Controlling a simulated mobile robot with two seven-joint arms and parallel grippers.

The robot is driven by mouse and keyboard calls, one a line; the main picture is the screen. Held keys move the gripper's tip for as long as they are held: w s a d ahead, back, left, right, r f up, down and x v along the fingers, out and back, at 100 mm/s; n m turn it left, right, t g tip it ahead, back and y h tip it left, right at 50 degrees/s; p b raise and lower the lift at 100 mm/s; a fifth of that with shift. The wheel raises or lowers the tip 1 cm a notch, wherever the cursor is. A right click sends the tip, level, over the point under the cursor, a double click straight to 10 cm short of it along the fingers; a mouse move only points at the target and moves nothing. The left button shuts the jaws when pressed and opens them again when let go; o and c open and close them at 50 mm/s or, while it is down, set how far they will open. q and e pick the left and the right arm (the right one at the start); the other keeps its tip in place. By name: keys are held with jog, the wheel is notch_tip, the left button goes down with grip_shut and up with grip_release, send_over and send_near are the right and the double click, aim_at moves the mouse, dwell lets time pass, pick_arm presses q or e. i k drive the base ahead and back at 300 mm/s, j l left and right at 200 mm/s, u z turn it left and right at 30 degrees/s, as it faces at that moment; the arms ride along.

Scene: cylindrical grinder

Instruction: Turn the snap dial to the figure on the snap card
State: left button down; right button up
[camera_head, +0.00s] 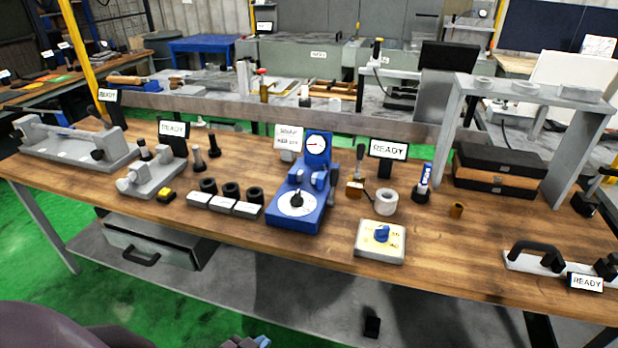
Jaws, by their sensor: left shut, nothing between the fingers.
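A blue gauge stand (292,210) is at the middle of the bench. It has a white round dial with a black knob (297,202) on its base and a small round gauge (316,142) at its top. A white card (289,137) stands just behind it; its print is too small to read surely. A cream box (380,250) with a blue knob (382,233) and printed marks sits to the right, near the front edge. I cannot tell which dial is the snap dial. My left gripper (248,342) is shut and empty at the bottom edge, partly cut off, apart from the bench.
White blocks (233,207) with black rings stand left of the blue stand. A white ring (386,202), a blue-white tube (424,180) and a brass piece (457,210) are to the right. A drawer (155,243) hangs below the bench.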

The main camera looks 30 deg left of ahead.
aim_at(296, 201)
jog(key=u, duration=0.45)
jog(key=i+u, duration=0.1)
jog(key=u, duration=0.3)
jog(key=i+u, duration=0.1)
jog(key=u, duration=0.25)
jog(key=i+u, duration=0.15)
jog(key=u, duration=0.25)
jog(key=i, duration=0.15)
jog(key=l, duration=0.05)
